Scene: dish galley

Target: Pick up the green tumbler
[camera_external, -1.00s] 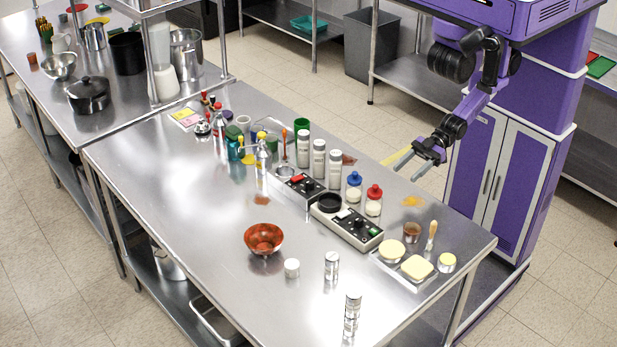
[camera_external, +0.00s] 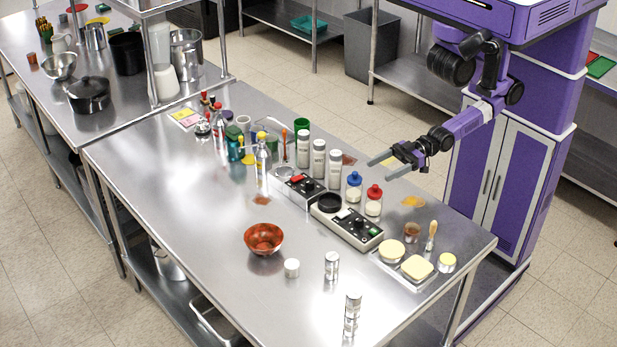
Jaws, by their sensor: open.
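The green tumbler (camera_external: 302,126) stands on the steel table, behind the row of white-lidded shaker jars. Its lower part is partly hidden by the nearest jar. My gripper (camera_external: 379,171) is open and empty, its two fingers pointing left toward the table. It is to the right of the tumbler in the picture, clearly apart from it, near the table's far right edge.
White-lidded jars (camera_external: 319,158) and jars with blue and red lids (camera_external: 373,201) stand between my gripper and the table's middle. Two small devices (camera_external: 346,224) lie in front. Bottles (camera_external: 262,158) crowd the tumbler's left. The table's front left is mostly clear.

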